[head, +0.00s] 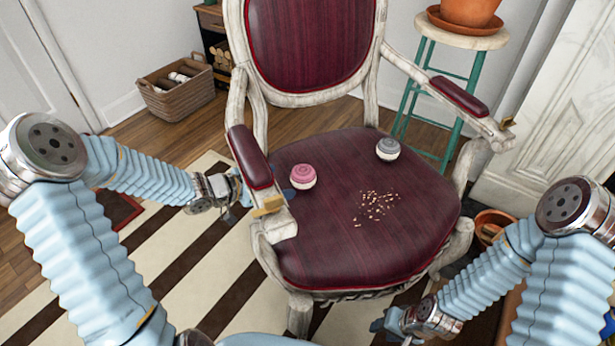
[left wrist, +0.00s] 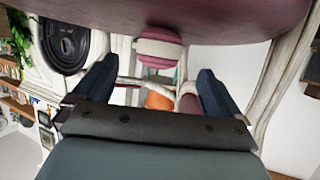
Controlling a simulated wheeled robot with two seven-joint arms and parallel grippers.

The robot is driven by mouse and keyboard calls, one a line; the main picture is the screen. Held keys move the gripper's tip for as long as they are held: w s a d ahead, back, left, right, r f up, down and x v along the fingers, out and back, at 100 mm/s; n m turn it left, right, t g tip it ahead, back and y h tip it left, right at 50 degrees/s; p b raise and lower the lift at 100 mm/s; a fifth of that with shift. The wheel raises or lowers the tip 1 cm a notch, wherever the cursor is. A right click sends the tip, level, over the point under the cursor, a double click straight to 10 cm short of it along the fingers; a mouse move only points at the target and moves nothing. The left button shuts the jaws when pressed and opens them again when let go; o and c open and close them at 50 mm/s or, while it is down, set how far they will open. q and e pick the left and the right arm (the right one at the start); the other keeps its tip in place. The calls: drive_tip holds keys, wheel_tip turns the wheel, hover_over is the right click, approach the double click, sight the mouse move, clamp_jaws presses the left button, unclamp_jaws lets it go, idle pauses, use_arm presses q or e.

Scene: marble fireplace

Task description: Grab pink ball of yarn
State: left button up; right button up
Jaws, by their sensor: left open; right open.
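The pink ball of yarn (head: 303,176), with a white lower part, sits on the dark red chair seat (head: 330,240), near the left armrest. My left gripper (head: 284,193) reaches in under that armrest, which hides part of it; a blue fingertip shows just left of the ball. In the left wrist view, which looks upside down, the open fingers (left wrist: 155,82) point toward the pink ball (left wrist: 160,47). The ball appears beyond the fingertips, roughly centred, with nothing held between them. My right gripper (head: 388,325) is open and empty, low in front of the chair.
A grey ball of yarn (head: 388,149) sits farther back on the seat. Several crumbs (head: 376,206) lie mid-seat. The left armrest (head: 249,157) stands close over my left gripper. A stool (head: 462,40) with a pot, a basket (head: 176,92) and a striped rug (head: 190,260) surround the chair.

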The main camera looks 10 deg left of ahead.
sight(303, 177)
use_arm(q)
drive_tip(key=b+x, duration=0.1)
drive_tip(key=x, duration=0.8)
drive_tip(key=shift+w+d+f, duration=0.15)
drive_tip(key=shift+f, duration=0.05)
drive_tip(key=c, duration=1.1)
drive_tip(key=shift+r, duration=0.2)
